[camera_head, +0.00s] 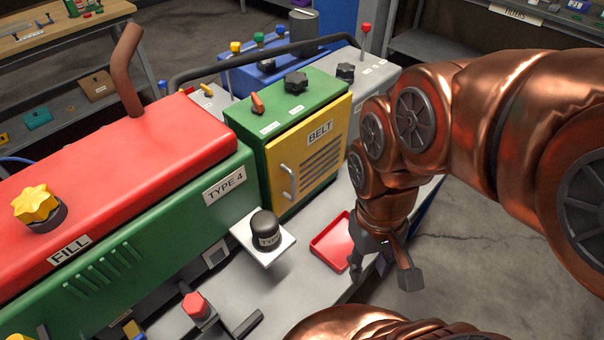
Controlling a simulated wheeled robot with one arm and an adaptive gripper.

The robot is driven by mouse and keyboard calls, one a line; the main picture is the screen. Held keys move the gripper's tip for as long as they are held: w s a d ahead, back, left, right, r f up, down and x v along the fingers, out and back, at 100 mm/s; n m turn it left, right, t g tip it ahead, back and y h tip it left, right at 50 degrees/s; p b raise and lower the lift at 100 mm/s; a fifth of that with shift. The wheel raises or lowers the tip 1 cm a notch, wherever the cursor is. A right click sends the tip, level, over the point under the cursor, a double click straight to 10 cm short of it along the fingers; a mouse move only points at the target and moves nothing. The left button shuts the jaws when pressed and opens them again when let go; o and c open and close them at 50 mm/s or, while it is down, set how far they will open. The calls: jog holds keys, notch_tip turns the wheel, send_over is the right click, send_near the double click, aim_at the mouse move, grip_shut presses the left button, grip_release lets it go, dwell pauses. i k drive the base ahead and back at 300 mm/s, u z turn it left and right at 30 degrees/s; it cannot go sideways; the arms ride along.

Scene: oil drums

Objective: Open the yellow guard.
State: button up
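The yellow guard (311,152) is the front panel of a green box, labelled BELT, with dark vent slots. It has a vertical metal handle (287,181) near its left edge. The guard sits flush with the box and looks closed. My gripper (384,285) hangs below and to the right of the guard, apart from it, over the front edge of the machine bed. Its two fingers point down and are spread apart, with nothing seen between them. The copper arm comes in from the right.
A red tray (332,241) lies on the grey bed left of my gripper. A black knob on a white plate (265,232) sticks out below the guard's left side. The red and green FILL machine (118,180) stands at left. Open floor (480,240) lies at right.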

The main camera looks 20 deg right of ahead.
aim_at(299, 160)
jog(key=k, duration=0.45)
jog(key=z, duration=0.85)
jog(key=k, duration=0.7)
jog(key=u, duration=1.35)
jog(key=i, duration=0.5)
jog(key=u, duration=0.05)
